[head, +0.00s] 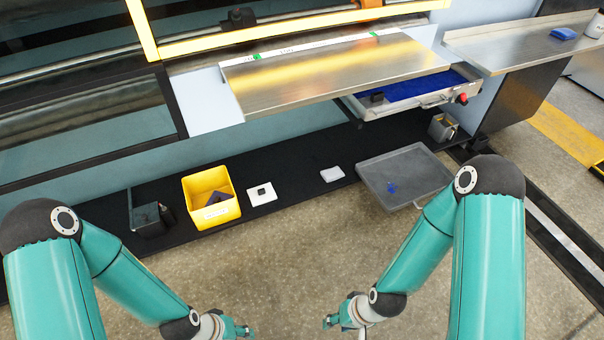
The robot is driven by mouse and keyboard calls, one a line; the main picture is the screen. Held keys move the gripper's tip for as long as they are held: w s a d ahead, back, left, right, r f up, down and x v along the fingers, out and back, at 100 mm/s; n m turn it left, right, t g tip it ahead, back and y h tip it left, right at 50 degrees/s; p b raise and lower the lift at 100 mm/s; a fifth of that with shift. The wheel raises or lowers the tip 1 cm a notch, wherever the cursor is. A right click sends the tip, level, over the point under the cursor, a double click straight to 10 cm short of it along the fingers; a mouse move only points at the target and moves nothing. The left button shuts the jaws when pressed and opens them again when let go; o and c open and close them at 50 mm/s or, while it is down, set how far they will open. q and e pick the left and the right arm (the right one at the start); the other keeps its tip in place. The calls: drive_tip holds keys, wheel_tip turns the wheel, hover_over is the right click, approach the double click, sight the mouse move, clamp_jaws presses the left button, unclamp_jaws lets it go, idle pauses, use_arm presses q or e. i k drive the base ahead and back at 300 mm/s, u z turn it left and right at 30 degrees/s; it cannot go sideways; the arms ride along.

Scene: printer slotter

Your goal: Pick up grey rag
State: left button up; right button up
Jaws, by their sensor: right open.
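A light grey, flat folded piece that looks like the grey rag (332,174) lies on the black floor strip below the machine, left of the grey tray. My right gripper (331,321) is at the bottom centre, open, well below and apart from the rag in the picture. My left gripper (246,331) is at the bottom, left of the right one; it is small and partly cut off, so I cannot tell its jaw state. Nothing covers the rag.
A yellow bin (212,212), a white pad (262,196) with a dark piece, and a grey tray (400,170) with a blue item stand near the rag. An open drawer (425,100) and metal shelf (330,72) overhang behind. The floor in front is clear.

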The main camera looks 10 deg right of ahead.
sight(330, 175)
drive_tip(key=z, duration=1.5)
drive_tip(key=i, duration=0.1)
drive_tip(key=u, duration=2.55)
drive_tip(key=i, duration=0.2)
drive_tip(key=u, duration=1.55)
drive_tip(key=k, duration=1.65)
drive_tip(key=z, duration=1.6)
drive_tip(key=i, duration=1.05)
drive_tip(key=z, duration=0.05)
